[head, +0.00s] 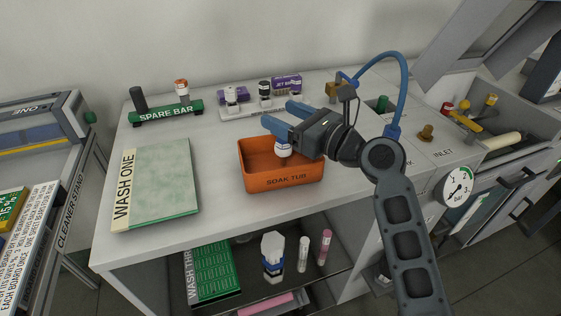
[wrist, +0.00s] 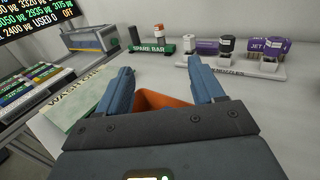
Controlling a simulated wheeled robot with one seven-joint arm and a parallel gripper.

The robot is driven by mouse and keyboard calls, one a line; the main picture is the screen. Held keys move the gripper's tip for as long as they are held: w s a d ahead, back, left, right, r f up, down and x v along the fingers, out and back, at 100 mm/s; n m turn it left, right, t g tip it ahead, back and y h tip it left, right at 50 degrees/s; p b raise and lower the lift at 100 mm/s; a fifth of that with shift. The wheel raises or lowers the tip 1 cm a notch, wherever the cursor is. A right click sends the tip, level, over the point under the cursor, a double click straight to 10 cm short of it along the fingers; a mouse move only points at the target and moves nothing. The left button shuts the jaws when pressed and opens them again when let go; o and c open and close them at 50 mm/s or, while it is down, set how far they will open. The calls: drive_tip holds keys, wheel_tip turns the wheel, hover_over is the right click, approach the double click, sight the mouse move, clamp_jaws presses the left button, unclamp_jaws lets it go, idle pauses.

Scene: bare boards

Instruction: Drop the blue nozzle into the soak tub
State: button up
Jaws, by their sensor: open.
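The orange soak tub (head: 284,180) stands on the grey bench top, and part of its rim shows between my fingers in the wrist view (wrist: 160,99). A small white nozzle with a blue band (head: 283,148) shows within the tub's outline, below my gripper. Its top is hidden by my gripper, and I cannot tell whether it rests on the tub floor. My gripper (head: 278,113) is above the tub with its blue fingers apart. In the wrist view nothing is between the fingertips (wrist: 161,66).
A white rack (head: 252,110) with purple and black nozzles stands behind the tub. The green spare bar (head: 165,115), with a red-topped nozzle, is at the back left. The WASH ONE board (head: 160,185) lies left of the tub. A blue hose (head: 405,85) arches at the right.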

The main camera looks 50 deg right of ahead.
drive_tip(key=shift+s+a+b, duration=0.2)
drive_tip(key=shift+s+b, duration=0.1)
drive_tip(key=shift+s, duration=2.45)
